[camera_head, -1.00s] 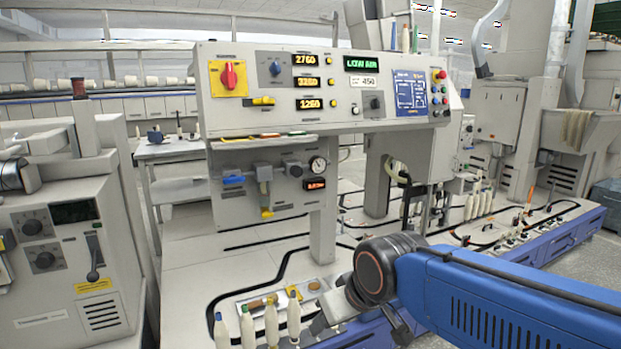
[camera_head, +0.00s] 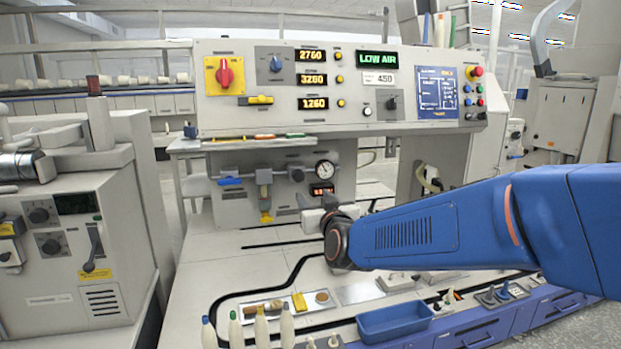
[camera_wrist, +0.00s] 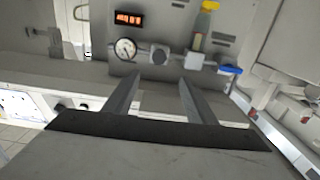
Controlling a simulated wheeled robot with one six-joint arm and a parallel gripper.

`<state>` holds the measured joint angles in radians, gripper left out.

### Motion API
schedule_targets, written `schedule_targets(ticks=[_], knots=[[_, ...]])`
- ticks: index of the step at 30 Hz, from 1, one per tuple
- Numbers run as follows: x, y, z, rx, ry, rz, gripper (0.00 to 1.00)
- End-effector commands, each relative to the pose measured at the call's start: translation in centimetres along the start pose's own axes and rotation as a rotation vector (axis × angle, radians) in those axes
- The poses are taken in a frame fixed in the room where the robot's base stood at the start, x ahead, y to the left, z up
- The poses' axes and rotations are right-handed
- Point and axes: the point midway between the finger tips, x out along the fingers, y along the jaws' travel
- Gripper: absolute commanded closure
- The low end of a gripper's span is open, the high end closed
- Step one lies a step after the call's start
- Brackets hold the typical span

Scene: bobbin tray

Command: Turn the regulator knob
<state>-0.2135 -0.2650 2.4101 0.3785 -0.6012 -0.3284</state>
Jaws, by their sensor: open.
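The regulator knob is a round grey knob (camera_head: 297,174) on the air unit of the console's lower panel, left of the round pressure gauge (camera_head: 325,170). In the wrist view, which is upside down, the knob (camera_wrist: 160,55) lies beyond and roughly between my fingertips, beside the gauge (camera_wrist: 125,48). My gripper (camera_head: 304,201) is below the knob in the head view and partly hidden by my arm. In the wrist view my gripper (camera_wrist: 158,80) is open and empty, its two fingers apart and pointing at the panel. It appears clear of the knob.
A blue valve handle (camera_head: 230,181) and a yellow-bottomed filter (camera_head: 264,190) sit left of the knob. A red digital display (camera_head: 321,190) is under the gauge. A "LOW AIR" display (camera_head: 379,58) is lit above.

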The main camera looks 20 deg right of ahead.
Motion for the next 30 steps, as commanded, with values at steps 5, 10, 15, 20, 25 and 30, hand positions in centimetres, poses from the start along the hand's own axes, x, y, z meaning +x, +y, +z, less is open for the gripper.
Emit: schedule_targets(ticks=[5,10,15,20,25,30], knots=[[1.0,0.0,-0.1,-0.001,0.007,0.004,0.49],[3.1,0.0,-0.1,0.0,0.006,0.004,0.49],[5.7,0.1,-0.1,0.0,0.006,0.005,0.49],[8.2,0.1,-0.1,0.0,0.005,0.004,0.49],[10.9,0.1,-0.1,0.0,0.006,0.003,0.49],[13.7,0.1,-0.1,0.0,0.006,0.004,0.49]])
